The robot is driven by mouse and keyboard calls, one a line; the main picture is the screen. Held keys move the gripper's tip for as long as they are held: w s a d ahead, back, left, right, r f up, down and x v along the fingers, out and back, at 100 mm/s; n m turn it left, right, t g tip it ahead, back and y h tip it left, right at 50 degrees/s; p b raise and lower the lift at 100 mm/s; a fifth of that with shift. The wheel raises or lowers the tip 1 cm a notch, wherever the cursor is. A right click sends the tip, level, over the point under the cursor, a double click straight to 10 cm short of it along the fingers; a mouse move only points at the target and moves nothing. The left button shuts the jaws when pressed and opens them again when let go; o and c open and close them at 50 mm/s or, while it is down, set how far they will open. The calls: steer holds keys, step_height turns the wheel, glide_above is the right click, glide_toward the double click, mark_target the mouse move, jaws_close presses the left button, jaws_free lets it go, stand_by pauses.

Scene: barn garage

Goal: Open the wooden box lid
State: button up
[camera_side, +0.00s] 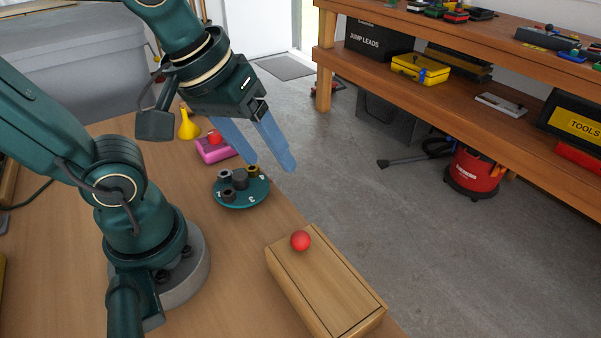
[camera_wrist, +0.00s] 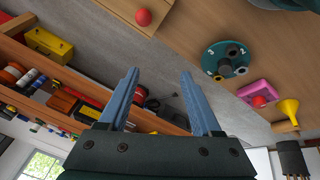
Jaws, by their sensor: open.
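The wooden box (camera_side: 325,283) sits near the right edge of the table, with its lid closed. A red ball-shaped knob (camera_side: 300,240) stands on the lid towards its far end. In the wrist view, part of the box (camera_wrist: 116,8) shows at the top, with the red knob (camera_wrist: 143,17) on it. My gripper (camera_side: 271,166) is open and empty, with two blue fingers. It is raised above the table, behind and to the left of the box in the side view, and apart from it. In the wrist view, nothing lies between the fingers (camera_wrist: 160,72).
A teal numbered disc (camera_side: 241,191) with several dark cylinders stands between my base and the box's far side. A wooden shelf (camera_side: 480,85) stands across the floor.

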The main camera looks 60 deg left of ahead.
mark_target(300, 234)
steer(key=d+f+n+g, duration=0.1)
steer(key=d, duration=0.1)
steer(key=w+d+f+n+g, duration=0.1)
steer(key=f, duration=0.1)
steer(key=w+d+f+n+g, duration=0.1)
steer(key=d+g, duration=0.1)
steer(key=shift+w+d+f+n, duration=0.1)
steer(key=shift+d+f+n, duration=0.2)
steer(key=shift+d, duration=0.05)
steer(key=shift+s+d+f+g, duration=0.2)
steer(key=shift+f+g, duration=0.1)
steer(key=shift+f, duration=2.65)
jaws_close()
steer(key=shift+r, duration=0.1)
